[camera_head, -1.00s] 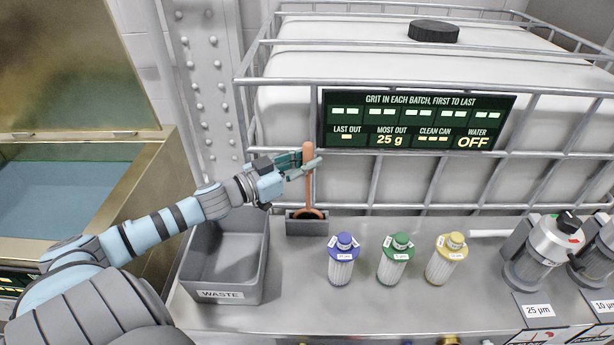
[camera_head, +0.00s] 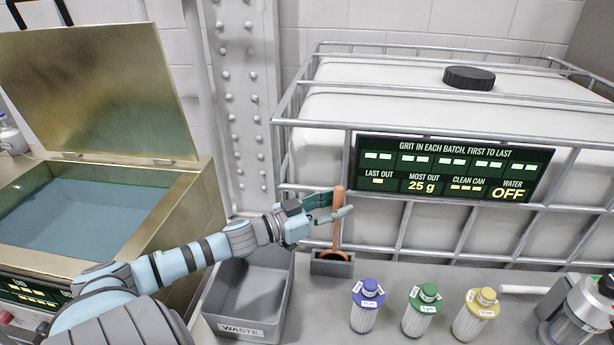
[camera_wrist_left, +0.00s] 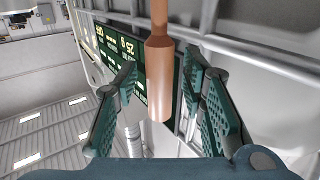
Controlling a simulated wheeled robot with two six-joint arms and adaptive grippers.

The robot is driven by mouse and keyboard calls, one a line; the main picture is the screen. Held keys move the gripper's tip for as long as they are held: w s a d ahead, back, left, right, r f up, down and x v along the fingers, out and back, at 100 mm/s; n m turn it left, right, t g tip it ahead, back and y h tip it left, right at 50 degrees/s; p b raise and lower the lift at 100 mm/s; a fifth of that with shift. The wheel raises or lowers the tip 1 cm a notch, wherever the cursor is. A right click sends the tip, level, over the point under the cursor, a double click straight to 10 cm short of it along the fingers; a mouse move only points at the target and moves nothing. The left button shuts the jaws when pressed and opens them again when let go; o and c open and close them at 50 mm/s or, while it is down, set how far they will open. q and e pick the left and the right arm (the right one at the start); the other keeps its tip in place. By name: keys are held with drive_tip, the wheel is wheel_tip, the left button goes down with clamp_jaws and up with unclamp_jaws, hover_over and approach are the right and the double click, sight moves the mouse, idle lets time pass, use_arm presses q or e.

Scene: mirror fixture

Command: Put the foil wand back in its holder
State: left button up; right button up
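The foil wand (camera_head: 337,226) has an orange-brown handle and stands nearly upright, its lower loop down in the small dark grey holder (camera_head: 331,267). The loop's bottom is hidden by the holder's front wall. My left gripper (camera_head: 335,205) is at the upper handle, one finger on each side. In the left wrist view, the handle (camera_wrist_left: 160,80) stands between the spread green finger pads, with gaps visible on both sides. The left gripper is open and holds nothing. My right gripper is not in view.
A grey waste bin (camera_head: 240,329) stands just left of the holder. A caged white tank (camera_head: 430,110) with a display panel (camera_head: 450,170) is behind. An open brass-coloured basin (camera_head: 190,215) is at left.

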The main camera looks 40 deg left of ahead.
use_arm(q)
drive_tip(key=p+v, duration=1)
drive_tip(key=v, duration=0.1)
drive_tip(key=shift+s, duration=0.3)
drive_tip(key=shift+r, duration=0.1)
drive_tip(key=shift+a, duration=0.1)
